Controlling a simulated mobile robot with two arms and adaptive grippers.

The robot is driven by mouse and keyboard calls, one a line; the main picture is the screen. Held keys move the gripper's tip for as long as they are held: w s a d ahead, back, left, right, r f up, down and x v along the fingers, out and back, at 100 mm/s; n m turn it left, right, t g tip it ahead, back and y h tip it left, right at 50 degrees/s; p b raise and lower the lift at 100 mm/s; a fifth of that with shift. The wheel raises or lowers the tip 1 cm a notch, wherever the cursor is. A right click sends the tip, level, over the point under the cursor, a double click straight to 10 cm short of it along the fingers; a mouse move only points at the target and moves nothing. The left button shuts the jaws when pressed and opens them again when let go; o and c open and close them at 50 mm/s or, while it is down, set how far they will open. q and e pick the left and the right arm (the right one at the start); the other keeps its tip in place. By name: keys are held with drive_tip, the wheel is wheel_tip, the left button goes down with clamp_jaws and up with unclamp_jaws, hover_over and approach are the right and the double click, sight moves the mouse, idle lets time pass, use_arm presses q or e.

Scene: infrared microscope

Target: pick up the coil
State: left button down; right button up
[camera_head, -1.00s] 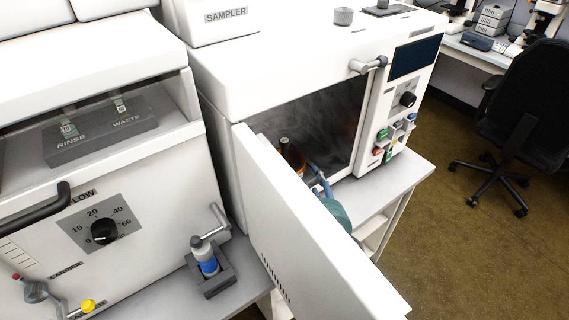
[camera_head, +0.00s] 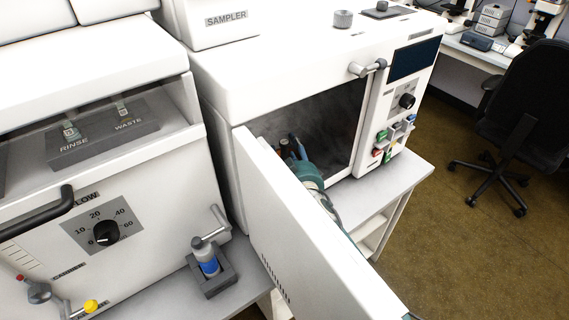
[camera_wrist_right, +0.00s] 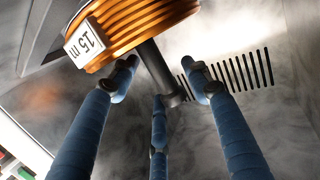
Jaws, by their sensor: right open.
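The coil (camera_wrist_right: 135,30) is a ring of orange-copper windings with a white tag reading "15 m". It fills the top of the right wrist view, and a dark rod (camera_wrist_right: 158,68) sticks out from it. My right gripper (camera_wrist_right: 168,80) has blue fingers spread apart around the rod, just below the coil. It looks open, and I cannot tell whether a finger touches anything. In the head view my right gripper (camera_head: 293,147) is inside the open oven (camera_head: 270,55), and the coil is almost wholly hidden behind it and the door. My left gripper is not in view.
The open oven door (camera_head: 310,235) stands out toward me, with my right arm reaching in behind it. A slotted vent (camera_wrist_right: 235,72) is in the chamber wall near the fingers. A blue-labelled vial (camera_head: 206,262) stands in a grey holder left of the door.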

drive_tip(key=shift+w+a+f, duration=0.1)
drive_tip(key=shift+w, duration=0.25)
drive_tip(key=shift+s, duration=0.1)
drive_tip(key=shift+c, duration=0.2)
clamp_jaws()
